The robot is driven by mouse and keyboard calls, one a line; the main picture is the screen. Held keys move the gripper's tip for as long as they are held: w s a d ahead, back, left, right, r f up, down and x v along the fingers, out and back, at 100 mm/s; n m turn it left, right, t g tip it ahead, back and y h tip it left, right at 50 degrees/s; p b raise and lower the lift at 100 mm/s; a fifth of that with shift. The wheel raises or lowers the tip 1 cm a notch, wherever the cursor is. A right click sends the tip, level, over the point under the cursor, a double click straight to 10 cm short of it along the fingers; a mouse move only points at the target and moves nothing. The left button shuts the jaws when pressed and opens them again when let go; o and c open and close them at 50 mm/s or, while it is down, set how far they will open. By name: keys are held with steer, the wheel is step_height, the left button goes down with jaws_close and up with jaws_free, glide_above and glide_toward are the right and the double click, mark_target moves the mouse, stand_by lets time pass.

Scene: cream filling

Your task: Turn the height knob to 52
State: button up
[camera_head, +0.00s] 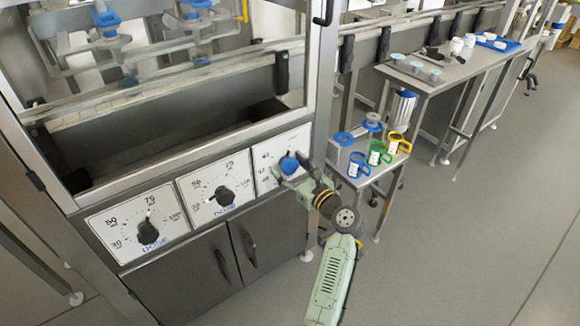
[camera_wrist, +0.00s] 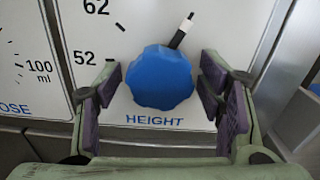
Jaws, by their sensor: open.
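The blue height knob (camera_wrist: 160,80) sits on a white panel marked HEIGHT, with marks 52 and 62 to its left in the wrist view. Its black and white pointer (camera_wrist: 181,32) points up and slightly right, away from the 52 mark (camera_wrist: 84,58). My gripper (camera_wrist: 160,98) is open, with one purple-padded finger on each side of the knob; I cannot tell whether either touches it. In the head view the knob (camera_head: 289,165) is on the right panel, and my gripper (camera_head: 296,178) is in front of it, partly hiding the panel.
Two panels with black dose knobs (camera_head: 147,232) (camera_head: 225,196) are to the left. A small table with blue, green and yellow ring-topped containers (camera_head: 378,155) stands close to the right of my arm. A metal frame post rises beside the height panel. The floor at the right is clear.

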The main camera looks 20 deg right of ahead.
steer(key=shift+c, duration=0.4)
steer(key=c, duration=1.1)
